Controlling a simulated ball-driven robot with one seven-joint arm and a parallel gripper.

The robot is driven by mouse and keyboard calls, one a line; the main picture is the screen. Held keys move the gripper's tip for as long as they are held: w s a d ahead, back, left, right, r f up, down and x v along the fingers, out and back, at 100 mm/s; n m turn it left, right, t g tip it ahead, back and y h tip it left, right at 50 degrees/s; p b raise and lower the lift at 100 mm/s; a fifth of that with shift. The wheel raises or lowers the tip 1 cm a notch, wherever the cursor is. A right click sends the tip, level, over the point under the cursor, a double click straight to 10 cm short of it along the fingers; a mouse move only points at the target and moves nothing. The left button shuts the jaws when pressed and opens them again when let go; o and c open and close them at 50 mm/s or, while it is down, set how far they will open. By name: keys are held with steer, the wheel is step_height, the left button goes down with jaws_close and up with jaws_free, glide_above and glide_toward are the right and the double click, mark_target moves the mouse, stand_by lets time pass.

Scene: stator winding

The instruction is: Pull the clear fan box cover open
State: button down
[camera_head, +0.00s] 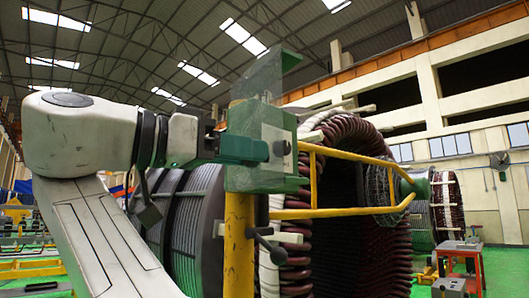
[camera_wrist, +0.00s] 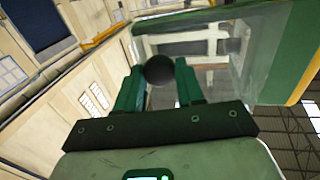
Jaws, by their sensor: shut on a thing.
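The clear fan box cover (camera_head: 260,78) shows as a see-through greenish panel at the top of the green box on a yellow post. In the wrist view the clear panel (camera_wrist: 232,50) fills the upper right, with the building visible through it. My gripper (camera_head: 270,149) reaches the box from the left. In the wrist view the green fingers of my gripper (camera_wrist: 158,72) are closed around a dark round knob (camera_wrist: 159,69). The knob appears to be on the cover. How far the cover stands open is hard to tell.
A yellow post (camera_head: 238,245) with a yellow rail (camera_head: 350,213) stands right below and beside the box. The large wound stator (camera_head: 350,160) is close behind. A red cart (camera_head: 462,262) is at the far right. Open air surrounds the upper part of the box.

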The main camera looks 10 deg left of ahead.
steer(key=shift+r, duration=0.1)
steer(key=c, duration=0.7)
jaws_free()
steer(key=shift+w, duration=0.1)
